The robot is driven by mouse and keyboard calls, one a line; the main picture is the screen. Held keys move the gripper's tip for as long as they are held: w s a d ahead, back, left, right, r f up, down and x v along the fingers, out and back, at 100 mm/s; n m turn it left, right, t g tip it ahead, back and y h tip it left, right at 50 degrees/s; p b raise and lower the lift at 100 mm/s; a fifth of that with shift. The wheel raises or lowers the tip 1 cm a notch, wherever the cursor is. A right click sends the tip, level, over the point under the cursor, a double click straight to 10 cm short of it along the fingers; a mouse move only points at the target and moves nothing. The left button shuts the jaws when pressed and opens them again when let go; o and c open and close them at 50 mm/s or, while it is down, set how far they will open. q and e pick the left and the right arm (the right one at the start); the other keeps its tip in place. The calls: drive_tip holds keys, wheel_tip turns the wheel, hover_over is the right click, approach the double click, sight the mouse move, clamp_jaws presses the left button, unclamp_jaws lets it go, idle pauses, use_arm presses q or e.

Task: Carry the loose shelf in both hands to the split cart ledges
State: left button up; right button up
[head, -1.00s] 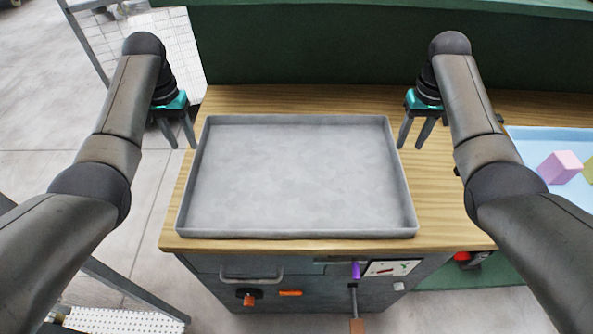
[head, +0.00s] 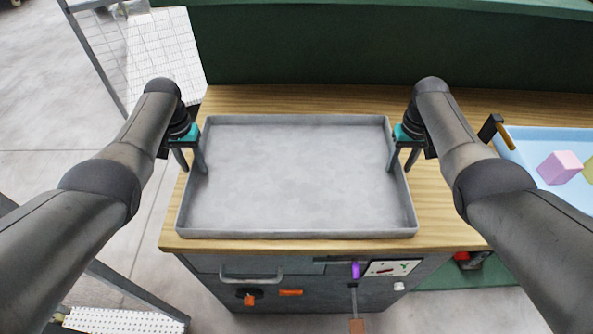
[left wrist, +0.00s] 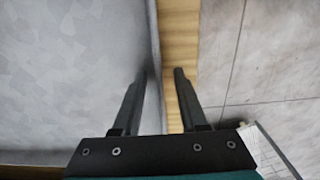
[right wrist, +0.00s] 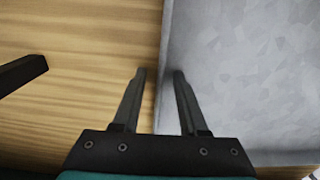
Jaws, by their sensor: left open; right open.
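The loose shelf (head: 295,180) is a grey, shallow, tray-like panel with raised rims, lying flat on the wooden bench top. My left gripper (head: 192,170) is open at its left rim. In the left wrist view, one finger of the left gripper (left wrist: 158,75) is over the shelf's inner side and the other over the wood outside, with the rim (left wrist: 153,60) between them. My right gripper (head: 402,169) is open at the right rim. In the right wrist view, the fingers of the right gripper (right wrist: 160,75) straddle that rim the same way.
The wooden bench (head: 450,215) has drawers and a handle in front. A blue tray (head: 530,150) with a pink block (head: 560,167) stands at right. A green wall (head: 350,50) rises behind. A frame with a white perforated panel (head: 165,50) stands back left; another perforated panel (head: 120,321) is front left.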

use_arm(q)
clamp_jaws()
use_arm(e)
clamp_jaws()
idle(1.0)
use_arm(q)
drive_tip(key=shift+r, duration=0.1)
use_arm(e)
drive_tip(key=shift+r, duration=0.1)
